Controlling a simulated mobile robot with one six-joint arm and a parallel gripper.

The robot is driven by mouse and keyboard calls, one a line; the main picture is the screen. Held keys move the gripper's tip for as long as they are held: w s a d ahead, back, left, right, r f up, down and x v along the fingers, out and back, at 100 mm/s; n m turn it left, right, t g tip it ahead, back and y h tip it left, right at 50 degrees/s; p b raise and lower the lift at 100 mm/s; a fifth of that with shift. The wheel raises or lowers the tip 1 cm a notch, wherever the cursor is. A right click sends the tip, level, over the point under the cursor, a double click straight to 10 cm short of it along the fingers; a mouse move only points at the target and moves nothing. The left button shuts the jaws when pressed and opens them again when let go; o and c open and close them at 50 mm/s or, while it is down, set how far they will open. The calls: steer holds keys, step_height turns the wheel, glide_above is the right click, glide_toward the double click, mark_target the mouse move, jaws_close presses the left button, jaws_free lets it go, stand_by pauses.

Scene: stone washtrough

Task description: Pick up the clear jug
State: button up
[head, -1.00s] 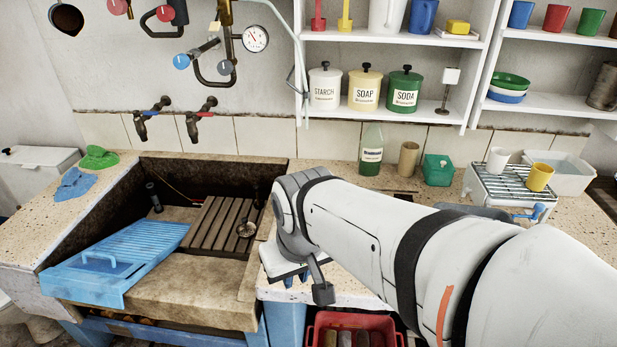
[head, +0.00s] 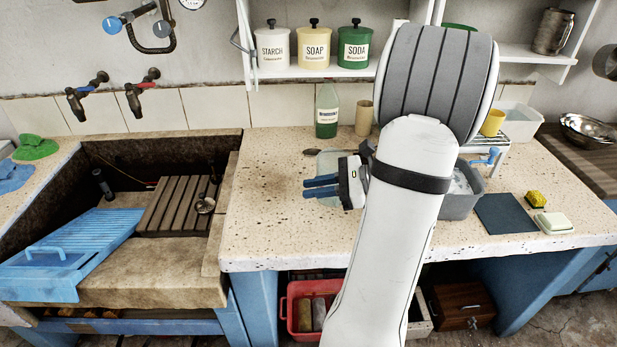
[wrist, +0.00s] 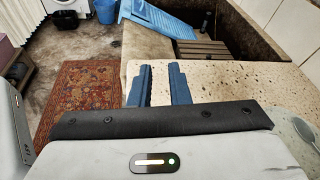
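My gripper (head: 306,188) is over the stone worktop, its two blue fingers pointing left. In the wrist view my gripper (wrist: 159,68) has its fingers apart with nothing between them. A pale, see-through vessel (head: 332,160) stands on the worktop just behind the fingers; my gripper and arm hide part of it. It may be the clear jug, but I cannot make out a handle or spout. A pale, see-through round thing (wrist: 283,124) shows at the right edge of the wrist view, beside my gripper and cut off by it.
A green bottle (head: 327,112) and a tan cylinder (head: 364,118) stand at the back wall. A grey basin (head: 462,200) is right of my arm, near a dark mat (head: 506,214). The stone trough (head: 150,285) lies left. The worktop's front left is clear.

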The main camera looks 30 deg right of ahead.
steer(key=s+d+f+m+t+h, duration=0.1)
steer(key=d+m+t, duration=0.2)
steer(key=d, duration=0.3)
steer(key=s+d+f+m+t+h, duration=0.1)
steer(key=d+m+t+h, duration=0.15)
steer(key=d, duration=0.35)
steer(key=shift+m+t+y, duration=0.25)
steer(key=shift+m+t, duration=0.1)
steer(key=shift+m, duration=0.2)
step_height(320, 180, down, 7)
steer(key=shift+w+f+b, duration=0.15)
steer(key=shift+b, duration=0.7)
steer(key=shift+x, duration=3.75)
steer(key=shift+c, duration=0.6)
jaws_close()
